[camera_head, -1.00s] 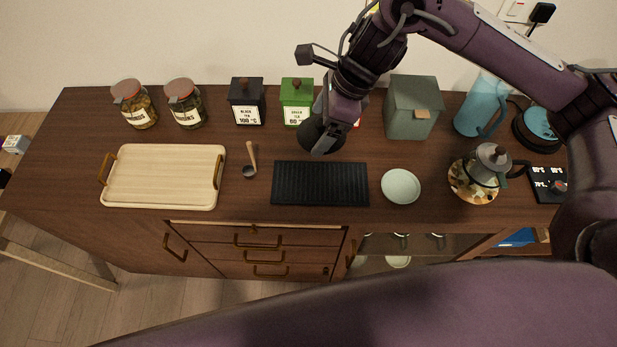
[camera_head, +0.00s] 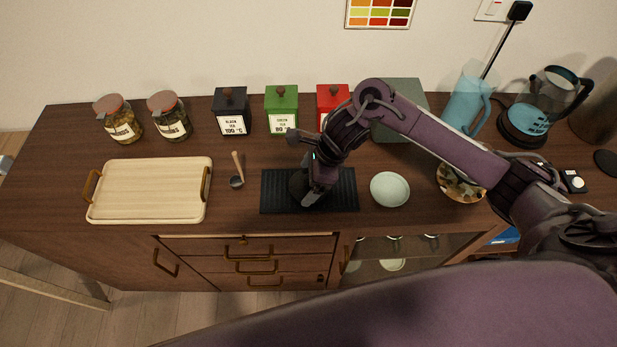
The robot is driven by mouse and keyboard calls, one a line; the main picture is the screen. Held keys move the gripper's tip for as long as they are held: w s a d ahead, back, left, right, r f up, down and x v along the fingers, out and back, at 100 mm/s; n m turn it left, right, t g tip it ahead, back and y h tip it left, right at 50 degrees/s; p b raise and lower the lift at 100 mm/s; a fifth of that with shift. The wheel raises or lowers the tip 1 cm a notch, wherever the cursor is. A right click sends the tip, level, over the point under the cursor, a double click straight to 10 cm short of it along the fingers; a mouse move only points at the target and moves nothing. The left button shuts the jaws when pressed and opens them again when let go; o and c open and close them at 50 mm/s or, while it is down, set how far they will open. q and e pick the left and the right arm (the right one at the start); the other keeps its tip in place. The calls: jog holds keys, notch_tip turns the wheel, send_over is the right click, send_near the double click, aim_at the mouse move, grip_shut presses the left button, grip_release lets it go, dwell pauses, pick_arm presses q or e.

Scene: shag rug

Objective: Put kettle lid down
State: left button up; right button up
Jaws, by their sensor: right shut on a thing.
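My right gripper (camera_head: 316,189) is low over the black slatted mat (camera_head: 345,190). It is shut on a dark, round kettle lid (camera_head: 299,186), largely hidden by the fingers and wrist. The lid is over the left-middle part of the mat; I cannot tell whether it touches it. The glass kettle (camera_head: 540,104) with a black handle stands at the back right. My left gripper is not in view.
A pale bowl (camera_head: 390,189) sits just right of the mat. Tea tins (camera_head: 282,112) stand behind the mat.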

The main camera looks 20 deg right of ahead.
jog(key=shift+f, duration=0.5)
jog(key=shift+f+b, duration=0.2)
jog(key=shift+b, duration=0.1)
jog(key=o, duration=0.8)
jog(key=shift+r, duration=0.1)
jog(key=shift+c, duration=0.2)
